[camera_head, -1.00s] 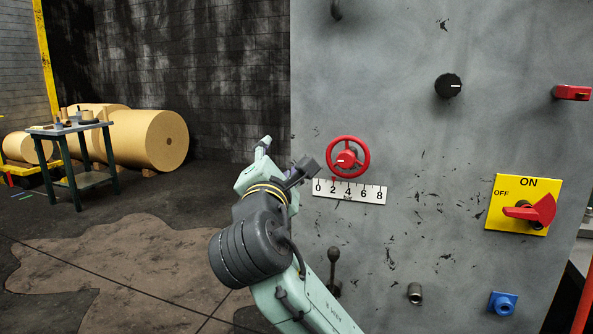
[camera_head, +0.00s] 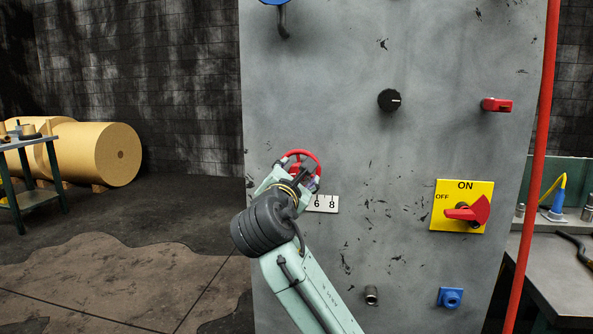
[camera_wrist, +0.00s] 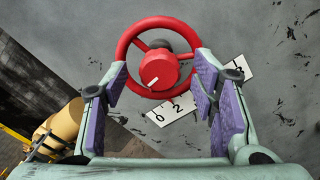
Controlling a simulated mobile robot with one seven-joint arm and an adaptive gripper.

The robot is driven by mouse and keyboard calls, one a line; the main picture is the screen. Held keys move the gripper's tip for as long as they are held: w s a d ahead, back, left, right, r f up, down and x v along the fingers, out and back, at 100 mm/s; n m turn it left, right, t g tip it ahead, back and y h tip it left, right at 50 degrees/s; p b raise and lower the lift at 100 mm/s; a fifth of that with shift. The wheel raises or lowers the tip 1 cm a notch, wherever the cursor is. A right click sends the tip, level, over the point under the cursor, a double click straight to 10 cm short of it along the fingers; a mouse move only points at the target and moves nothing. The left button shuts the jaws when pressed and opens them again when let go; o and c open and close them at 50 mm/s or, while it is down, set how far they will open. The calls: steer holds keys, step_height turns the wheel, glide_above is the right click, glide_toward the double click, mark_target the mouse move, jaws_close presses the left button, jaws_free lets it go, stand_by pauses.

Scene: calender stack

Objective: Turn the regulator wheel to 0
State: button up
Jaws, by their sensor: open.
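The red regulator wheel (camera_wrist: 135,39) is on the grey panel, with a round red hub (camera_wrist: 158,69) bearing a white line toward the lower left. In the head view its upper rim (camera_head: 303,153) shows behind my gripper (camera_head: 296,176). A white scale plate (camera_wrist: 190,104) lies beside it; 0 and 2 are readable, and a small red mark seems to sit near 2. In the head view only 6 and 8 show on the plate (camera_head: 325,204). My gripper (camera_wrist: 160,80) is open, its purple-padded fingers at either side of the wheel's lower part. Contact is unclear.
The panel also carries a black knob (camera_head: 389,100), a red handle (camera_head: 496,105), a yellow ON/OFF switch (camera_head: 462,206), a blue fitting (camera_head: 451,298) and a metal stub (camera_head: 371,295). A red pipe (camera_head: 535,170) runs at the right. Paper rolls (camera_head: 97,154) lie left.

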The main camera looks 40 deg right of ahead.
steer(key=shift+w+d, duration=0.25)
steer(key=shift+d, duration=0.05)
steer(key=shift+c, duration=0.3)
steer(key=c, duration=1.1)
